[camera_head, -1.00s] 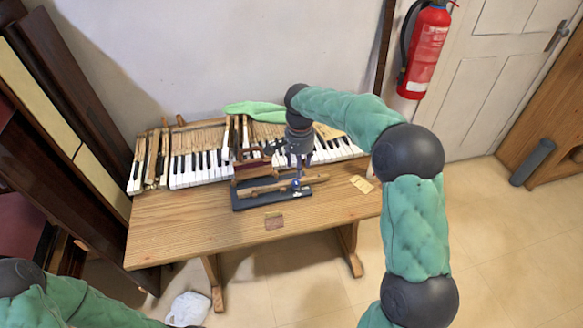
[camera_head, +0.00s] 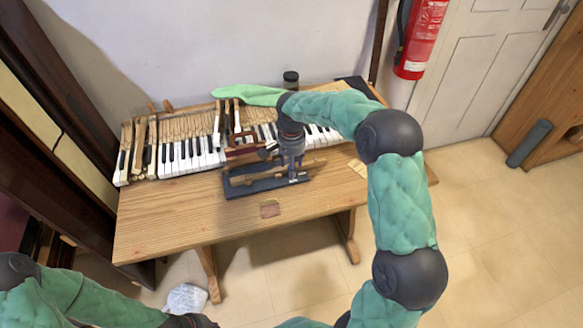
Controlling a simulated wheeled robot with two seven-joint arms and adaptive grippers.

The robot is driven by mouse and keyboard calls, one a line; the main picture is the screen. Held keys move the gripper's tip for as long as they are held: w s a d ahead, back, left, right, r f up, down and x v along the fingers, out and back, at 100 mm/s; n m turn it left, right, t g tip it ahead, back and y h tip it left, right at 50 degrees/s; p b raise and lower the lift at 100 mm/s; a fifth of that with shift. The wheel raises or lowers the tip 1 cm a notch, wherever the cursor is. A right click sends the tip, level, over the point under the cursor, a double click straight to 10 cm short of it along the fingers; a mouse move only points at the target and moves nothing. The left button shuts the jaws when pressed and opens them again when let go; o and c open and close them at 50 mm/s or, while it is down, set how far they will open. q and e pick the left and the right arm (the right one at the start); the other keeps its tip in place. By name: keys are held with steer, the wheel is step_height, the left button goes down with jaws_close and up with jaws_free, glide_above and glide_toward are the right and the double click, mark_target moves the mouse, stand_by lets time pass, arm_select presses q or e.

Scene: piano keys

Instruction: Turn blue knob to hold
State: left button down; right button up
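A wooden mechanism on a dark base plate (camera_head: 232,191) lies on the wooden table in front of the piano keys. My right gripper (camera_head: 292,174) points down over the right part of this mechanism, at the wooden bar (camera_head: 257,181). Its fingers are too small and dark to tell whether they are open or touching anything. I cannot make out the blue knob; my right gripper may cover it. My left arm crosses the lower left corner, and its gripper is not clearly in view.
A long row of piano keys (camera_head: 190,157) lies along the back of the table (camera_head: 180,215). A green cloth (camera_head: 245,95) and a dark jar (camera_head: 291,78) are behind them. The left front of the table is clear.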

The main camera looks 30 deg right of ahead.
steer(key=shift+f, duration=0.25)
jaws_close()
